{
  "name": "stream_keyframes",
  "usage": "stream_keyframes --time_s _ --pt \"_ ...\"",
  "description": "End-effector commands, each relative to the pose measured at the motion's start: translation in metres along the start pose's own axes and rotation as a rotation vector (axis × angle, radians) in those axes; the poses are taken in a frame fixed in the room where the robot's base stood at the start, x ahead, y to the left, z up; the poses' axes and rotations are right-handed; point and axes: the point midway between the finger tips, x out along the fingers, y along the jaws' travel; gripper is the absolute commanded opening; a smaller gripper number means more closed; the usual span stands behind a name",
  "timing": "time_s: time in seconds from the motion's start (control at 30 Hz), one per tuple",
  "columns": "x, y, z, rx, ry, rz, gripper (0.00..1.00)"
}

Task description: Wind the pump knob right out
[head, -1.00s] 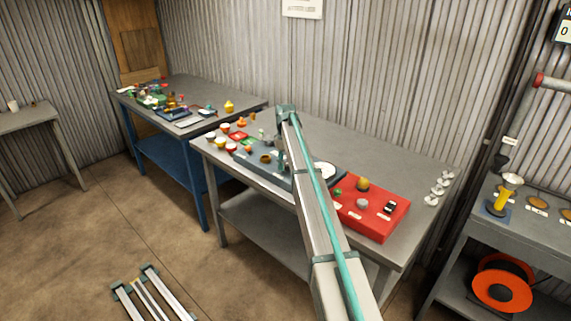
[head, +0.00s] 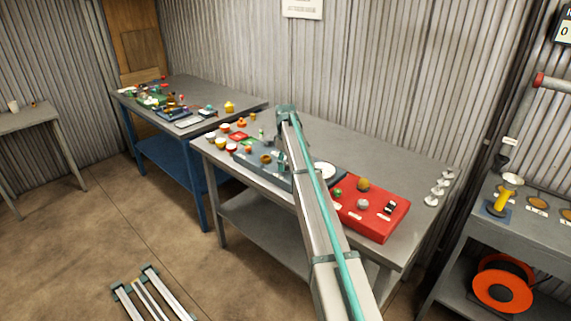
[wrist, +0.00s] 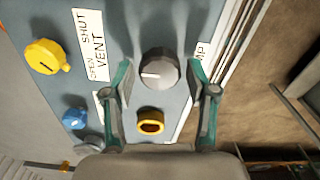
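The pump knob (wrist: 158,69), a round dark-grey knob with a white pointer line, stands on a blue-grey panel (wrist: 185,20) in the wrist view. A partly hidden label (wrist: 203,50) ending in "MP" is beside it. My gripper (wrist: 160,74) is open, with one finger on each side of the knob and a small gap showing on both sides. In the head view my gripper (head: 282,163) is low over the same panel (head: 252,157) on the middle table. The knob cannot be made out there.
Near the knob are a yellow knob (wrist: 46,57) by an "OPEN VENT SHUT" label, a blue knob (wrist: 75,118) and a yellow-rimmed part (wrist: 151,122). A red box (head: 375,218) stands right of the panel. Several small items crowd the table's left end.

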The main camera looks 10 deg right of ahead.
Motion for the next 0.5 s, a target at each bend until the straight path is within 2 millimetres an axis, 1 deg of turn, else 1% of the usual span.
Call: stream_keyframes --time_s 0.37,0.5 --pt "-0.001 0.000 0.000 0.002 0.000 0.000 0.68" --pt "-0.012 0.001 0.000 0.002 0.001 0.001 0.68"
